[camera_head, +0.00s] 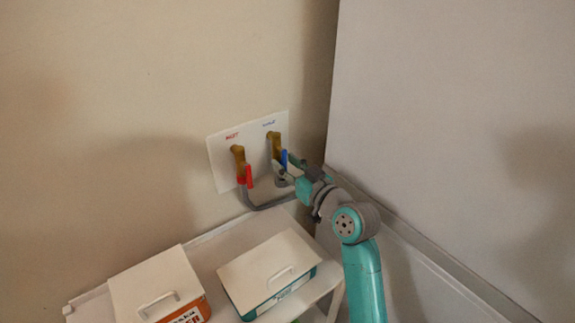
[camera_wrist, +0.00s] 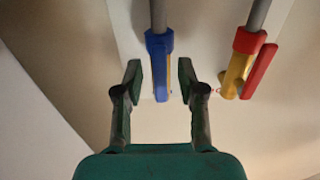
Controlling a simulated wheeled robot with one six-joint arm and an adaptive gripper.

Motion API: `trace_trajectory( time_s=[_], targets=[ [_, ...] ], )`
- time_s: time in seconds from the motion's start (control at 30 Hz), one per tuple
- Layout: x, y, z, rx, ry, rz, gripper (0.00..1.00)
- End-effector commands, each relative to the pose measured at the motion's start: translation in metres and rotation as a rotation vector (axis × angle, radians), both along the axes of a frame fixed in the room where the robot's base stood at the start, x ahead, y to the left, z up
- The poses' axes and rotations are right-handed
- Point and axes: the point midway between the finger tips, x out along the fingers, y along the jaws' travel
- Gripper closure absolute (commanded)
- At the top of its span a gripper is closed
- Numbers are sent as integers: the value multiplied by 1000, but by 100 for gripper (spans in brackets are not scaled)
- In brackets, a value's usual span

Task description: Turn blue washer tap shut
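The blue washer tap has a brass body (camera_head: 274,141) on a white wall plate, with a blue lever (camera_head: 284,158). In the wrist view the blue lever (camera_wrist: 158,62) lies along its brass body, in line with the grey hose. My gripper (camera_head: 287,170) is at the blue tap. In the wrist view my gripper (camera_wrist: 160,77) is open, with one finger on each side of the blue lever's end. Gaps show between lever and fingers. Whether the fingers reach around it in depth is hard to tell.
A red-levered tap (camera_head: 245,175) is left of the blue one; it is at the right in the wrist view (camera_wrist: 250,65). Below stands a white shelf (camera_head: 215,248) with two lidded boxes (camera_head: 155,284) (camera_head: 268,270). A large pale panel (camera_head: 450,130) stands to the right.

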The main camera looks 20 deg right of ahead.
Motion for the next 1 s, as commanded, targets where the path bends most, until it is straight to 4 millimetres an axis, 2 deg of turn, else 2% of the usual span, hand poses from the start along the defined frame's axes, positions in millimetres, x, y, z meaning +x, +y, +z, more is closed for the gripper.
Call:
trace_trajectory(
  time_s=[0.17,0.3,0.33,0.73,1.0],
  targets=[
    [0,0,0,0,0,0,60],
    [0,0,0,0,0,0,95],
    [0,0,0,0,0,0,100],
    [0,-1,0,-29,-10,0,100],
    [2,-5,0,-174,-56,0,100]
  ],
)
